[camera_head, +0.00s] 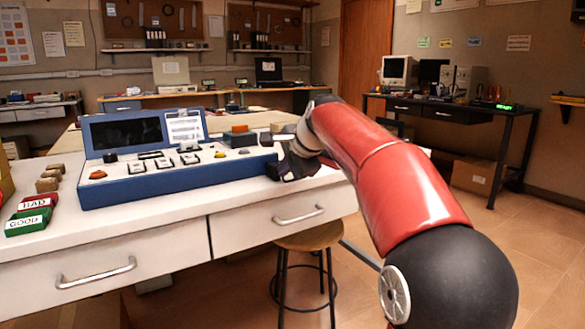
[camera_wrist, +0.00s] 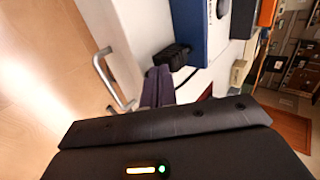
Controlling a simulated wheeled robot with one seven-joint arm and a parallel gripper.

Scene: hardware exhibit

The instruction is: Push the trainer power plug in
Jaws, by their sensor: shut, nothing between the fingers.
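The trainer (camera_head: 150,190) is a blue console with a pale sloping panel and a dark screen, standing on the white bench. In the wrist view its blue side wall (camera_wrist: 190,30) is at the top. A black plug (camera_wrist: 172,55) sits at that side, close against the blue wall; how deep it is seated cannot be told. In the head view the plug is hard to tell apart from my dark gripper (camera_head: 280,172) at the trainer's right end. My gripper's fingers (camera_wrist: 158,72) are shut and empty, with their tips just short of or touching the plug.
The white bench (camera_head: 110,232) has drawers with metal handles (camera_head: 300,216). Green and red GOOD and BAD blocks (camera_head: 27,222) lie left of the trainer. A stool (camera_head: 310,237) stands below the bench front. An orange-topped box (camera_head: 240,135) is behind the trainer's right end.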

